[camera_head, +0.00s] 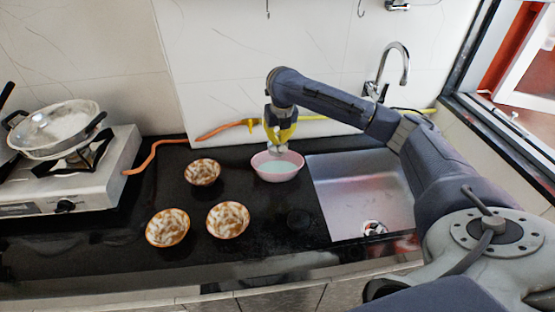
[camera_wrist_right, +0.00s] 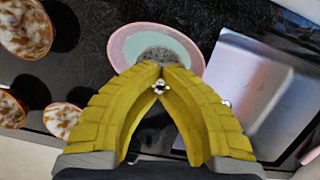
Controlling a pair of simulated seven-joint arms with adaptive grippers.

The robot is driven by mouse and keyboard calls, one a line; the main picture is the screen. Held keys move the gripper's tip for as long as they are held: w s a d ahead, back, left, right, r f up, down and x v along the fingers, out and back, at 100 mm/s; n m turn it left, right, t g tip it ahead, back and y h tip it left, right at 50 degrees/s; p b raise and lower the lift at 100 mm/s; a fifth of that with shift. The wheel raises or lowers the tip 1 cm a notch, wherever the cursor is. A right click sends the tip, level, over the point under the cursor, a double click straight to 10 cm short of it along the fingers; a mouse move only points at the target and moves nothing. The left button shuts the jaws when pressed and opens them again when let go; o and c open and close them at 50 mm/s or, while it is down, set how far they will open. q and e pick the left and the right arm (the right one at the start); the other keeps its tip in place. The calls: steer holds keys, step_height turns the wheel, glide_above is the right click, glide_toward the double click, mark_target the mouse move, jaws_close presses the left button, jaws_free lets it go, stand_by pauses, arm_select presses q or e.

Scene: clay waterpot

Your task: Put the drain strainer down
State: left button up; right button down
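My right gripper (camera_head: 279,143) has yellow fingers and points down over the pink bowl (camera_head: 262,176). In the right wrist view its fingertips (camera_wrist_right: 161,68) come together on the drain strainer (camera_wrist_right: 157,54), a small grey speckled disc. The fingers hide part of it. The strainer (camera_head: 280,153) also shows as a small grey piece under the fingers in the head view, at the bowl's far side. I cannot tell whether it touches the bowl. The bowl's pale teal inside (camera_wrist_right: 128,42) shows around it. My left gripper is out of view.
The metal sink (camera_head: 345,190) with its drain (camera_head: 374,228) lies to the right, below a faucet (camera_head: 390,68). Several patterned bowls, one here (camera_head: 228,220), stand to the left. A stove (camera_head: 75,185) carries a pan (camera_head: 60,128). An orange hose (camera_head: 160,147) runs along the wall.

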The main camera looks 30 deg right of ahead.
steer(key=shift+f, duration=4.9)
steer(key=shift+f, duration=0.15)
steer(key=c, duration=1.6)
jaws_free()
steer(key=v, duration=1.2)
